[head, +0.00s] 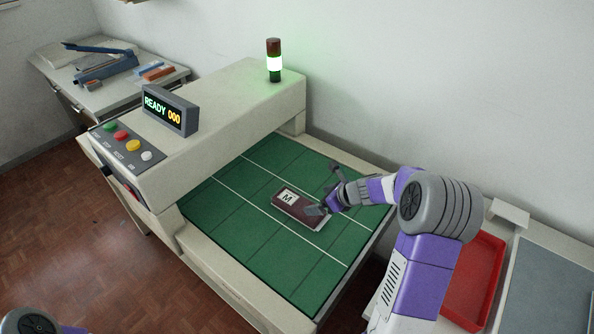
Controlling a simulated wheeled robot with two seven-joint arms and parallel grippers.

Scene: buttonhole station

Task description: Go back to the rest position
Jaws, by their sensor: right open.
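My right gripper (327,194) is open, low over the right part of the green mat, beside the right end of a dark maroon piece. The maroon piece (291,207) lies on the mat and carries a white label marked M. I cannot tell whether a fingertip touches it. My right arm comes in from the lower right. Only a grey and purple part of my left arm shows in the lower left corner; the left gripper is out of view.
The green mat (225,200) with white lines lies under the cream machine (225,110). Its display (170,110) reads READY 000, and the signal tower (274,62) is lit. A red tray (474,280) stands at the right. A side table (60,72) holds tools at the back left.

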